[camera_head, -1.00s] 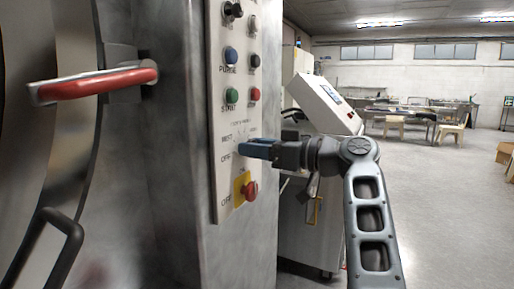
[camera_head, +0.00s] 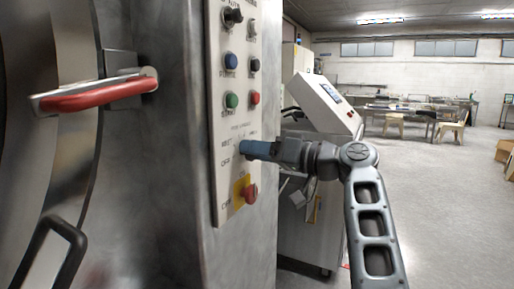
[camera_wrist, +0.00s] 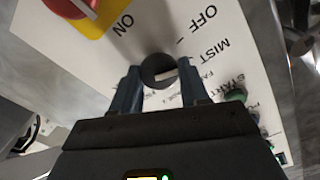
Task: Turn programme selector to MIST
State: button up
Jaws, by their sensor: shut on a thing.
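The programme selector (camera_wrist: 155,66) is a dark round knob with a white pointer mark. It sits between the two fingertips of my gripper (camera_wrist: 158,72) in the wrist view, and the gripper is shut on it. The pointer slants toward the right side, roughly toward the MIST label (camera_wrist: 209,50); its exact setting is partly hidden by the fingers. The OFF label (camera_wrist: 197,19) is above MIST in that view. In the head view my gripper (camera_head: 243,148) reaches the panel from the right and its blue fingers cover the selector.
The light control panel (camera_head: 219,185) carries a red knob on a yellow plate (camera_head: 240,186) just below my gripper. Green (camera_head: 232,100) and red (camera_head: 255,98) buttons are above. A red door handle (camera_head: 100,94) sticks out at left. Open floor lies to the right.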

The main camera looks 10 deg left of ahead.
jog(key=shift+m+p, duration=0.3)
jog(key=shift+m, duration=0.6)
jog(key=o, duration=1)
jog(key=shift+b+v, duration=0.65)
jog(key=shift+v, duration=3.25)
